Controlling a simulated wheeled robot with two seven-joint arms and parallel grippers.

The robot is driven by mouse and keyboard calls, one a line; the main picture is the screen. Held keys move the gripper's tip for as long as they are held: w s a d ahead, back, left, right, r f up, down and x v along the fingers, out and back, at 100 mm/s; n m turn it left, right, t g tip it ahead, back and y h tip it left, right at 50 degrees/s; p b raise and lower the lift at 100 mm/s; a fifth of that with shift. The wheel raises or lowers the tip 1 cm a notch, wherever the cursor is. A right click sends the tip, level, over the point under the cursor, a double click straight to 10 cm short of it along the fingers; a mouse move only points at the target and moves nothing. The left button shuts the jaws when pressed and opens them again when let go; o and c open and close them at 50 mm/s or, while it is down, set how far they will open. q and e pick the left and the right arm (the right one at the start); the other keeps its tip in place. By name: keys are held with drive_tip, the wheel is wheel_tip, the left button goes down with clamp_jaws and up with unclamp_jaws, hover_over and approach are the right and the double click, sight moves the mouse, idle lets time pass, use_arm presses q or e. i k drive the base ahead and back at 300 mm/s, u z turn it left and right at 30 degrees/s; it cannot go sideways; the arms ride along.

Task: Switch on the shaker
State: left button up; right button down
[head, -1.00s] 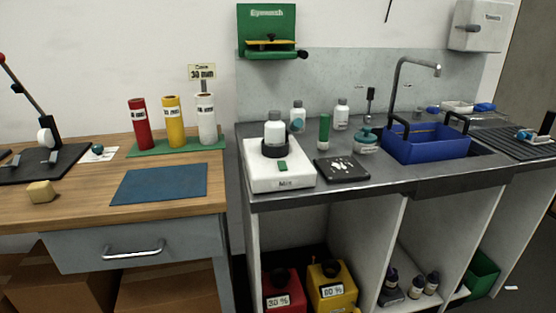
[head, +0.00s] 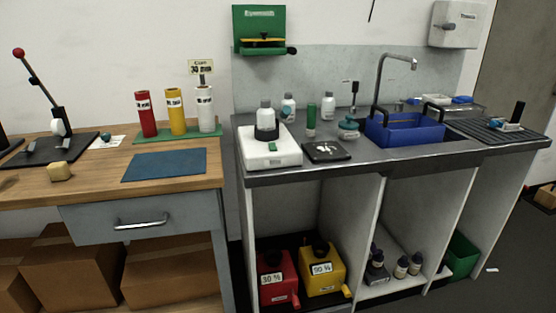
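The shaker (head: 284,156) is a white box near the left front of the grey counter in the head view. A white bottle with a grey cap (head: 265,117) stands upright in the dark round holder (head: 267,134) on its top. A small green switch (head: 273,146) sits on the shaker near its front; I cannot tell whether it is on or off. Neither of my grippers is in view.
Beside the shaker lies a black pad (head: 326,151) with small white pieces. Bottles (head: 288,107) and a green tube (head: 311,119) stand behind. A blue basin (head: 404,131) is at right. The wooden bench (head: 95,185) is at left, with a gap between it and the counter (head: 365,160).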

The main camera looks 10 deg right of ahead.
sight(273, 148)
drive_tip(key=k, duration=0.95)
drive_tip(key=u, duration=0.5)
drive_tip(key=i, duration=0.7)
drive_tip(key=u, duration=0.65)
drive_tip(key=i, duration=0.95)
drive_tip(key=z, duration=0.75)
drive_tip(key=i, duration=0.55)
drive_tip(key=z, duration=0.4)
